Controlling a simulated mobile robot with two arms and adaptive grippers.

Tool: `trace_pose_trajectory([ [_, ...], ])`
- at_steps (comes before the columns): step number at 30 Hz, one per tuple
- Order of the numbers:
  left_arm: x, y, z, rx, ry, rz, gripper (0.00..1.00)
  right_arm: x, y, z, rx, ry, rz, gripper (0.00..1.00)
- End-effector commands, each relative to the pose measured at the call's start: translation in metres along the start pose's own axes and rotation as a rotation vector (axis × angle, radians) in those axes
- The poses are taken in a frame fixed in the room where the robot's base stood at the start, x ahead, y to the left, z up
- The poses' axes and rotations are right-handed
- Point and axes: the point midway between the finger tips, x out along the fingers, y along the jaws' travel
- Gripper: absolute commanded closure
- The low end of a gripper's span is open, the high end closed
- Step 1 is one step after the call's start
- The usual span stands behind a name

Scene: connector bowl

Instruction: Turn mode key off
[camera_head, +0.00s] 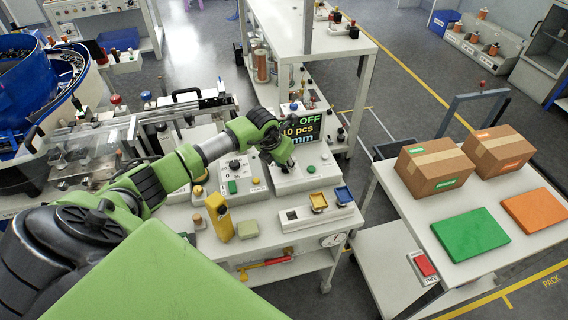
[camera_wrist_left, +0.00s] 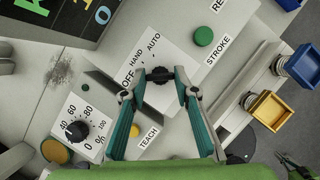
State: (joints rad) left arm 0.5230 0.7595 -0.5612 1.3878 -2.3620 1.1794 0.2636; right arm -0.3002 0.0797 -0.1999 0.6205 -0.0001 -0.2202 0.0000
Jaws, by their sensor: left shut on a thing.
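The mode key is a small black knob (camera_wrist_left: 158,90) on a white panel (camera_wrist_left: 178,54) labelled OFF, HAND and AUTO in the left wrist view. My left gripper (camera_wrist_left: 160,76) is shut on the key, one green-and-black finger on each side of it. The fingertips partly hide the key, so which label it points to is hard to tell. In the head view my left gripper (camera_head: 287,163) reaches down at the grey control box and hides the key.
A green button (camera_wrist_left: 204,36) and labels STROKE and TEACH are near the key. A percent dial (camera_wrist_left: 76,130) is at lower left.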

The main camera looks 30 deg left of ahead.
Motion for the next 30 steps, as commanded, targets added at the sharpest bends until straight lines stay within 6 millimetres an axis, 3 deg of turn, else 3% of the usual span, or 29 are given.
trace_pose_trajectory([
  [23,-0.0001,-0.0005,0.0,-0.102,0.001,0.042,0.94,0.0013,0.0001,0.0,0.0,0.0,0.0,1.0],
  [24,-0.0001,-0.0005,0.0,-0.102,0.001,0.041,0.65,0.0013,0.0001,-0.0001,0.0,0.0,0.0,1.0],
  [25,-0.0001,-0.0005,0.0,-0.102,0.001,0.041,0.57,0.0013,0.0001,-0.0001,0.0,0.0,0.0,1.0],
  [30,-0.0001,-0.0006,0.0001,-0.101,0.001,0.041,0.56,0.0013,0.0001,0.0,0.0,0.0,0.0,1.0],
])
